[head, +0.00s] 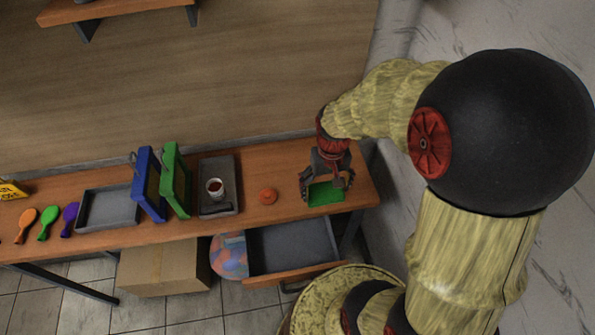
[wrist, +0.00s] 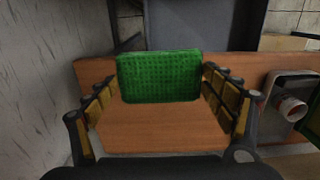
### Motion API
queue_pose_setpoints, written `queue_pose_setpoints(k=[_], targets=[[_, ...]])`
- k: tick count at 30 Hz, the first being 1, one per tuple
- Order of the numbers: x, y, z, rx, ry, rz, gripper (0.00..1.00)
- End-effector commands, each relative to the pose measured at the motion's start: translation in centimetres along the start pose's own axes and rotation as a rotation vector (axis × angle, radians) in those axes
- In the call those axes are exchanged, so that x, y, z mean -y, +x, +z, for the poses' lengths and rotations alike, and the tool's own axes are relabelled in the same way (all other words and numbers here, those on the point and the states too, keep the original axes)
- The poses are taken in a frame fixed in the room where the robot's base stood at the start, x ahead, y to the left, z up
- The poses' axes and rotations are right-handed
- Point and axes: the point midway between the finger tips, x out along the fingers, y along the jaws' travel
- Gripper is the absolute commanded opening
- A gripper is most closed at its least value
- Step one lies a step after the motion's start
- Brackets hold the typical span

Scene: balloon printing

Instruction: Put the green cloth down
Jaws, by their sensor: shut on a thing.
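The green cloth (head: 325,194) is at the right end of the wooden table, below my gripper (head: 327,187). In the wrist view the green cloth (wrist: 159,77) is a flat, textured rectangle between the fingertips of my gripper (wrist: 160,85). The fingers are wide apart and shut on the cloth's two side edges. The cloth looks close to the table top, but I cannot tell whether it touches it.
An orange round object (head: 268,196) lies left of the cloth. An open drawer (head: 292,246) juts out below the table front.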

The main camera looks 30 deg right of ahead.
Motion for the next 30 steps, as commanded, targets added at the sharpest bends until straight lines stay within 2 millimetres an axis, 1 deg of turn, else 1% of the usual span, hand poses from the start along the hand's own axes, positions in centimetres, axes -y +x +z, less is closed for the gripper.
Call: queue_pose_setpoints(k=[1,11,12,15,18,21,28,30], targets=[[0.0,0.6,-0.8,0.003,0.0,0.0,0.61],[-0.3,3.7,-7.8,0.002,0.001,0.0,0.61],[-0.4,4.3,-8.5,0.003,0.001,0.0,0.61],[-0.4,6.3,-9.9,0.005,0.001,0.0,0.61],[-0.5,7.7,-11.2,0.002,0.001,0.0,0.61],[-0.5,8.6,-12.0,0.002,0.001,0.0,0.61],[-0.5,9.7,-13.0,0.001,0.001,0.0,0.61],[-0.5,10.6,-13.0,0.003,0.001,0.0,0.61]])
